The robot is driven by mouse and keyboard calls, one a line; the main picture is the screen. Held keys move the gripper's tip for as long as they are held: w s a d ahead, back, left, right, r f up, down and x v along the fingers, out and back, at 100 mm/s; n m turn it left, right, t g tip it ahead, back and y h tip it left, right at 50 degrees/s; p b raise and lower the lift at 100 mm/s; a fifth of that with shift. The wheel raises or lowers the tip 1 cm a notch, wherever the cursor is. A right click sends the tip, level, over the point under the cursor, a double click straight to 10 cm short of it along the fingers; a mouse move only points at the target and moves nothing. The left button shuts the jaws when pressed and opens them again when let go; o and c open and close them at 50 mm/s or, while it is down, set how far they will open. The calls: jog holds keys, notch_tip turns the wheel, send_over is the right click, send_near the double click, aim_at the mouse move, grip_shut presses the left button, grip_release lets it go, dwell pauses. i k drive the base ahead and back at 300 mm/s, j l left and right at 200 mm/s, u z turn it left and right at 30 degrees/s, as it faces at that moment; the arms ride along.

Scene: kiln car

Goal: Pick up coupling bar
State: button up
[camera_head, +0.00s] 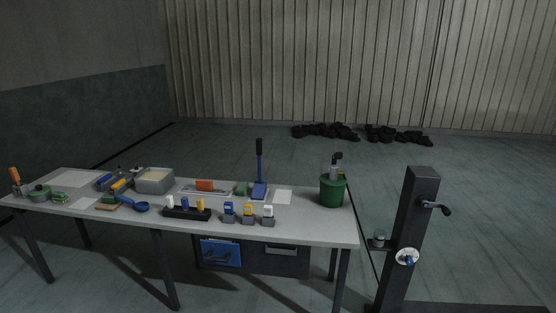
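I cannot tell for certain which thing is the coupling bar. A long upright blue handle or bar (259,161) with a dark top stands at the back right part of the workbench (310,229). A blue block (259,191) sits at its foot; I cannot tell whether the two are joined. A blue tool with a rounded end (141,208) lies towards the front left of the bench. My gripper is not in view, so its state and hold are hidden.
A green bucket (333,191) with a dark-topped item stands at the bench's right end. A grey bin (155,180) and several small blocks crowd the bench. A dark post (411,235) with a lever stands right of it. Dark heaps (325,131) lie far back; floor between is clear.

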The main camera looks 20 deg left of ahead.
aim_at(203, 186)
jog(key=i+j+u, duration=0.25)
jog(key=j+u, duration=0.2)
jog(key=i+j+u, duration=0.25)
jog(key=u, duration=0.15)
jog(key=i+j+u, duration=0.25)
jog(key=u, duration=0.2)
jog(key=i+u, duration=0.45)
jog(key=i+z, duration=0.2)
jog(key=i, duration=0.3)
jog(key=i+j+z, duration=0.2)
jog(key=i, duration=0.3)
jog(key=i+j+z, duration=0.1)
jog(key=i+z, duration=0.15)
jog(key=i, duration=0.3)
jog(key=i+j+z, duration=0.2)
jog(key=i, duration=0.25)
jog(key=i+j+z, duration=0.2)
jog(key=i+j, duration=0.25)
